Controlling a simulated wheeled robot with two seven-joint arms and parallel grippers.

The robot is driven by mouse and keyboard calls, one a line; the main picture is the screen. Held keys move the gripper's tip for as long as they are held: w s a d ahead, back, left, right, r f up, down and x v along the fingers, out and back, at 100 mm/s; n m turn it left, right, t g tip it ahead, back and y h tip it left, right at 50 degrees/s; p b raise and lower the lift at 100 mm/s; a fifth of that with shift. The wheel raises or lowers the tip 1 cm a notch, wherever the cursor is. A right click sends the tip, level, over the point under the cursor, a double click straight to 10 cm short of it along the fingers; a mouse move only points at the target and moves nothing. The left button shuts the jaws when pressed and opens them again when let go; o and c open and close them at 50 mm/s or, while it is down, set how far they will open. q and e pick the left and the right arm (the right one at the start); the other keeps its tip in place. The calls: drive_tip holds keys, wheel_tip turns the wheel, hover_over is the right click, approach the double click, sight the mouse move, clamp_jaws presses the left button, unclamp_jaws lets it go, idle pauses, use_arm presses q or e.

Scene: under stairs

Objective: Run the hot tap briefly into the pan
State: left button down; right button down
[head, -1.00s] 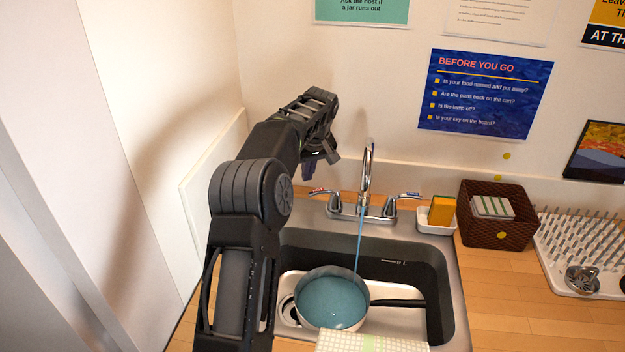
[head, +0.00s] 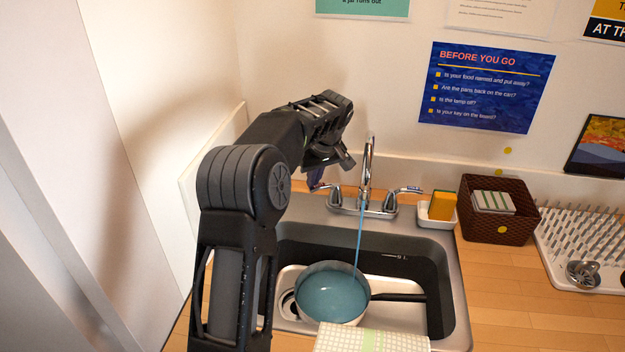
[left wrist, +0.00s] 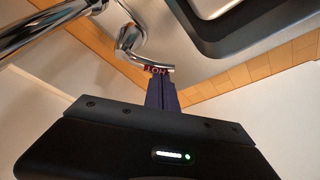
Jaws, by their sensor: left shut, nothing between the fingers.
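The pan (head: 332,292) sits in the sink (head: 405,250) with its dark handle pointing right, and holds bluish water. A stream of water runs from the chrome spout (head: 367,165) into it. The left tap handle, lettered HOT, shows in the left wrist view (left wrist: 157,69) and at the left of the tap base in the head view (head: 328,187). My left gripper (head: 316,182) is shut and empty, right beside this handle; its fingers (left wrist: 161,92) point at the HOT label, and I cannot tell whether they touch. My right gripper is not in view.
The other tap handle (head: 407,190) is right of the spout. A sponge (head: 442,205) in a white dish, a brown basket (head: 498,225) and a drying rack (head: 590,250) stand to the right. A checked cloth (head: 372,340) hangs at the sink's front. The wall is close on the left.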

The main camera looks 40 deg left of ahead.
use_arm(q)
drive_tip(key=shift+s+d, duration=0.15)
drive_tip(key=shift+d, duration=0.15)
drive_tip(key=b+v, duration=0.1)
drive_tip(key=v, duration=0.6)
drive_tip(key=shift+r, duration=0.35)
drive_tip(key=shift+s+d+f, duration=0.1)
